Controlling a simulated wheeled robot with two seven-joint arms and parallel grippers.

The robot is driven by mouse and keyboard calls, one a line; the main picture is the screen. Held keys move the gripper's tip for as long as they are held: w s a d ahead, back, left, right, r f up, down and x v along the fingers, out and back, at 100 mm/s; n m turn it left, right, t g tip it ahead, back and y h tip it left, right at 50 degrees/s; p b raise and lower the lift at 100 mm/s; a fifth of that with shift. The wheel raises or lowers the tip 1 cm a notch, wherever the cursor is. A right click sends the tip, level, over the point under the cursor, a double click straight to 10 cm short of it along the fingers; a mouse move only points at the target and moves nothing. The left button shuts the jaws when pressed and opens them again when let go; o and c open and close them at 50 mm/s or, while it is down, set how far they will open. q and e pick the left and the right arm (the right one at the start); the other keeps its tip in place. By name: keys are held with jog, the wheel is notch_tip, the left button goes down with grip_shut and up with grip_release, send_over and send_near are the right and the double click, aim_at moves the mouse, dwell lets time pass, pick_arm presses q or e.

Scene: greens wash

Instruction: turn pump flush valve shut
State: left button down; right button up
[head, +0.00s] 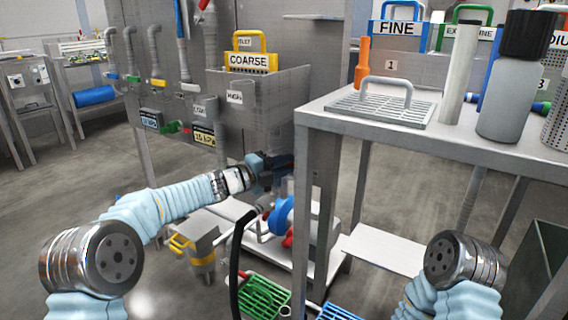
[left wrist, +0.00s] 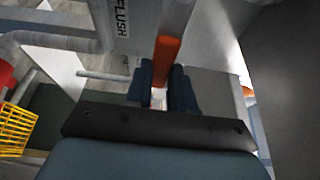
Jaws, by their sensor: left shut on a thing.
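The flush valve's handle (left wrist: 168,55) is an orange-red lever in the left wrist view, beside a white plate with a FLUSH label (left wrist: 121,15). My left gripper (left wrist: 160,88) is shut on this handle, with one dark blue finger on each side of it. In the head view my left gripper (head: 272,172) reaches in behind the table's near leg, just above a blue pump (head: 283,216). The handle itself is hidden there by the gripper and the leg. My right gripper is not in view.
A steel table (head: 330,118) stands at the right, with a grey grate (head: 385,106) and bottles on it. Its leg is close to my left gripper. A black hose (head: 237,260) rises near the pump. A green basket (head: 262,296) lies below.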

pick_arm(q)
jog(key=shift+f, duration=0.2)
jog(key=c, duration=1)
grip_release()
jog(key=shift+o, duration=0.2)
jog(key=shift+r, duration=0.1)
jog(key=v, duration=1.3)
jog(key=shift+a, duration=0.35)
jog(key=shift+s, duration=0.15)
